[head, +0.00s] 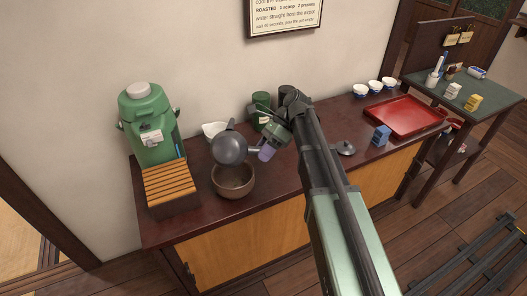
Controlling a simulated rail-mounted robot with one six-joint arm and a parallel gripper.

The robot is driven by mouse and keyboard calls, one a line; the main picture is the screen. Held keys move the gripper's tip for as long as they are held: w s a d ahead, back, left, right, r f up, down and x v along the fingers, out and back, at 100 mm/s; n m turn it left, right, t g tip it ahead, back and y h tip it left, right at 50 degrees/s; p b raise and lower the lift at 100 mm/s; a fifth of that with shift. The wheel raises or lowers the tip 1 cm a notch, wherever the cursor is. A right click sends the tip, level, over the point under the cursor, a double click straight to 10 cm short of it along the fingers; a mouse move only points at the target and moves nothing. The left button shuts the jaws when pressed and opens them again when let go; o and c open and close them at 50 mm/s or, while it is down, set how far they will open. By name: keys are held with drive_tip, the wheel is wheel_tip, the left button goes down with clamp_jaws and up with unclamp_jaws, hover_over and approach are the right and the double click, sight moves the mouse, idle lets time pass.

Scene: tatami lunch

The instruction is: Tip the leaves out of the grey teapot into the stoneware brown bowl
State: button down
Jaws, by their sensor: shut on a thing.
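My gripper (264,148) is shut on the grey teapot (229,148), apparently by its side handle. The fingertips are partly hidden by the wrist, so the exact hold is hard to see. The teapot is held tilted over the back rim of the brown stoneware bowl (233,181). The bowl stands upright near the front edge of the counter. I cannot make out leaves in the pot or in the bowl. A grey lid with a knob (345,148) lies on the counter, right of my arm.
A green dispenser (150,125) stands left, behind a wooden slatted stand (171,184). A white pouring bowl (214,130) and a green canister (262,100) are behind the teapot.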

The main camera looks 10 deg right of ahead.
drive_tip(key=shift+r+p, duration=0.55)
drive_tip(key=shift+r, duration=0.25)
wheel_tip(320, 180, down, 2)
drive_tip(key=shift+f+b, duration=0.1)
drive_tip(key=shift+b, duration=1.05)
drive_tip(key=shift+r+p, duration=0.25)
drive_tip(key=shift+p, duration=0.05)
wheel_tip(320, 180, up, 10)
drive_tip(key=p, duration=0.9)
drive_tip(key=shift+f, duration=0.6)
